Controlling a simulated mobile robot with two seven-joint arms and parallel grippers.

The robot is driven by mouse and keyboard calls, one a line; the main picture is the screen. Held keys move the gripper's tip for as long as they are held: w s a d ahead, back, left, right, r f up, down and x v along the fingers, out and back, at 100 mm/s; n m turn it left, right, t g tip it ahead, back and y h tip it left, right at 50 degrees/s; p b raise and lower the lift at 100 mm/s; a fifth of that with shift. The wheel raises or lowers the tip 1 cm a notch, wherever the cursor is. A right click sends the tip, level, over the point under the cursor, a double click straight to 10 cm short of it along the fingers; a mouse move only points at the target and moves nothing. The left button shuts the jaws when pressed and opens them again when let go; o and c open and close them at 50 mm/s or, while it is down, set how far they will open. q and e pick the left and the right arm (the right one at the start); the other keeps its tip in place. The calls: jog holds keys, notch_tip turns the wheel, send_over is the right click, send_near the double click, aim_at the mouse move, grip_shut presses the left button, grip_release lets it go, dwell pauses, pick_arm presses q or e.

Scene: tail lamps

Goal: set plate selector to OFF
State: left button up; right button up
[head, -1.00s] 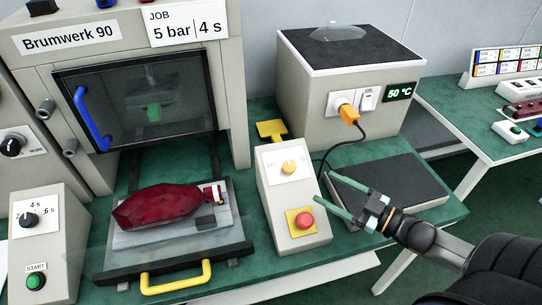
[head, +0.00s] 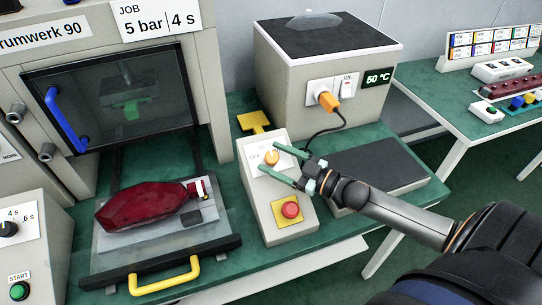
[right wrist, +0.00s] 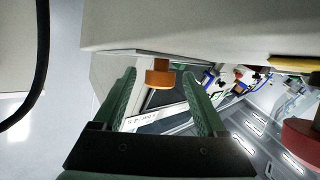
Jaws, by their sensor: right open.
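The orange selector knob (head: 271,157) is on the white label of the sloped grey control box (head: 258,200). My right gripper (head: 269,158) is open over this label, with its green fingers on either side of the knob. In the right wrist view the knob (right wrist: 159,77) shows between the two open fingers (right wrist: 160,90). Whether a finger touches it I cannot tell. The label's lettering is partly covered and too small to read surely, so the knob's setting is unclear. My left gripper is not in view.
A red stop button (head: 290,209) on a yellow square is just below the gripper on the same box. A grey heater box (head: 320,90) with an orange plug (head: 329,101) and cable stands behind. A press drawer (head: 215,245) with a red lamp (head: 150,207) is at left.

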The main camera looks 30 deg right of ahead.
jog(key=shift+x, duration=0.75)
grip_shut()
